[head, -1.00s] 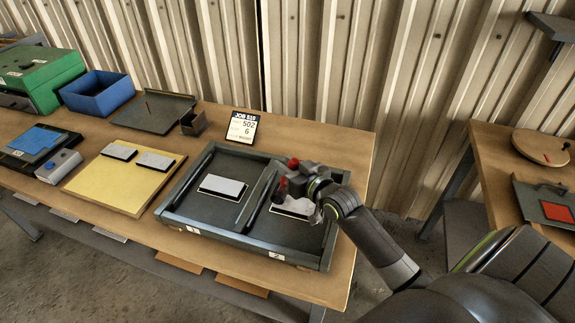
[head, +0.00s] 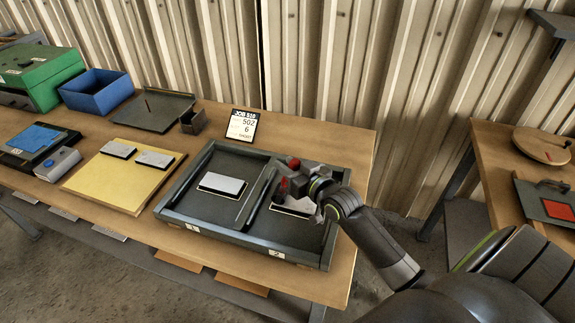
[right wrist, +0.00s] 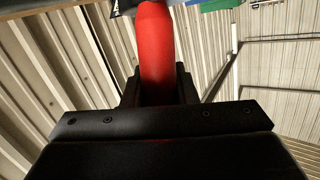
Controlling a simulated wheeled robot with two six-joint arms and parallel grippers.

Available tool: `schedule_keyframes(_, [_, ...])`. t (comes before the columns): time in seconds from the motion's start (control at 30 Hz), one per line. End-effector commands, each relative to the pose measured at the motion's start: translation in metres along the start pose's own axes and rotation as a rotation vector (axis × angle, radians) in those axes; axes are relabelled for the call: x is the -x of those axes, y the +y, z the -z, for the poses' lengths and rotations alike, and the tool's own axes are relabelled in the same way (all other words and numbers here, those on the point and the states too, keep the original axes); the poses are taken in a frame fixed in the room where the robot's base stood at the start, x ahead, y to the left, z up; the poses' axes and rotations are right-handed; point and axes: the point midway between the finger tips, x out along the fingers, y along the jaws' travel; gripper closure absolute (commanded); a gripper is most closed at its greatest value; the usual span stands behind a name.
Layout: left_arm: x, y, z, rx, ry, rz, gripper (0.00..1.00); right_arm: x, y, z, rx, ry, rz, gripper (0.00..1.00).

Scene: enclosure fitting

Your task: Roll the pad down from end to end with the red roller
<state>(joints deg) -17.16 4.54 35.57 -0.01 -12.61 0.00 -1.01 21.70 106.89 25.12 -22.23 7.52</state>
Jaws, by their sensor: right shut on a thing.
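My right gripper (head: 292,183) is over compartment 2 of the dark two-compartment tray (head: 200,236). It is shut on the red roller (head: 293,163), whose red handle also fills the middle of the right wrist view (right wrist: 157,55). A light grey pad (head: 297,205) lies in compartment 2 below the gripper, partly hidden by it. I cannot tell whether the roller touches this pad. Another grey pad (head: 222,184) lies uncovered in compartment 1. My left gripper is not in view.
A yellow board (head: 105,188) with two more grey pads stands left of the tray. A job card (head: 242,125) stands behind the tray. A blue bin (head: 97,92), a green box (head: 42,75) and a dark plate (head: 155,110) are at the back left.

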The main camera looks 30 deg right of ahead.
Motion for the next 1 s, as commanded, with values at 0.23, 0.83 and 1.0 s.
schedule_keyframes(0.23, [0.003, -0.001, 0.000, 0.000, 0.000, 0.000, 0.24, 0.011, 0.009, -0.003, 0.000, -0.010, -0.004, 1.00])
schedule_keyframes(0.83, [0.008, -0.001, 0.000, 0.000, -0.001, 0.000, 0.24, 0.029, 0.020, -0.002, -0.001, -0.012, -0.005, 1.00])
schedule_keyframes(1.0, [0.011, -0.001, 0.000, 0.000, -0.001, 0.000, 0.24, 0.036, 0.025, -0.002, -0.001, -0.012, -0.005, 1.00])
